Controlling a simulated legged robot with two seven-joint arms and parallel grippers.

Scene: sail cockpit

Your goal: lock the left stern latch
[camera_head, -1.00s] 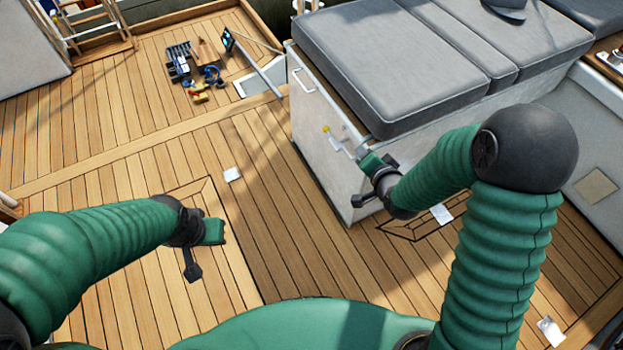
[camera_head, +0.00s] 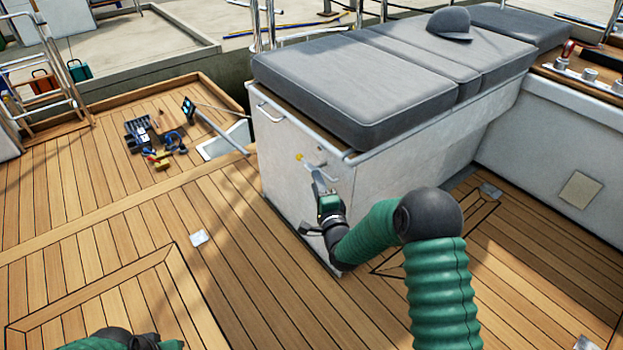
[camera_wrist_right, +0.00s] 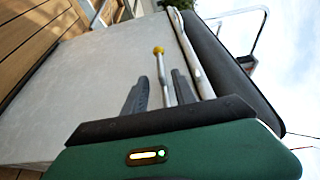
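A metal latch lever (camera_head: 318,168) with a yellow knob (camera_head: 299,156) is on the white end face of the cushioned locker. In the right wrist view, the yellow knob (camera_wrist_right: 158,50) tips a silver rod (camera_wrist_right: 165,75) that runs toward my right gripper. My right gripper (camera_head: 319,183) is close in front of the lever. Its two dark fingers (camera_wrist_right: 159,79) are apart, with the rod showing between them; I cannot tell whether they touch it. My left gripper (camera_head: 155,342) is cut off at the bottom edge, low left, and its fingers are not clear.
The white locker (camera_head: 400,172) carries grey cushions (camera_head: 350,85) with an overhanging metal-edged rim. A handle (camera_head: 268,112) is at its upper left corner. Tools (camera_head: 155,140) lie on the deck at the far left. The wooden deck (camera_head: 110,230) left of the locker is mostly clear.

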